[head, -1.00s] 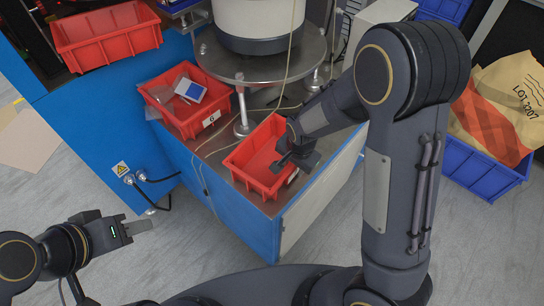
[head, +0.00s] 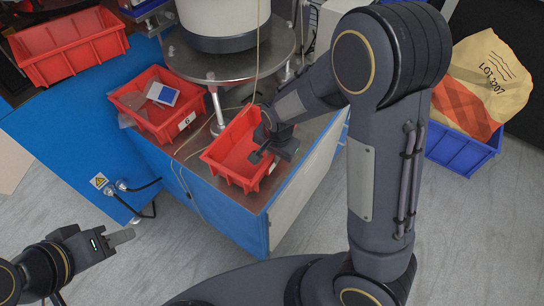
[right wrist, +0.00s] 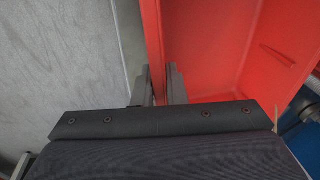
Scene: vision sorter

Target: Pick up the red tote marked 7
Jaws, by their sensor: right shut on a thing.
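A red tote (head: 226,172) stands on the metal top of the blue machine base, in the middle of the head view. Its label is mostly hidden by my right gripper, so I cannot read its number. My right gripper (head: 272,151) is shut on the tote's right side wall. In the right wrist view the red tote wall (right wrist: 154,45) runs between the two fingers (right wrist: 161,86). My left gripper (head: 121,238) is low at the left, over the floor and away from the totes; its fingers are seen edge-on.
A second red tote (head: 152,123), marked 6, holds a blue and white item just left. Another red tote (head: 70,48) sits at the upper left. A blue bin (head: 462,153) with a paper sack (head: 490,75) stands right. A cable hangs near the held tote.

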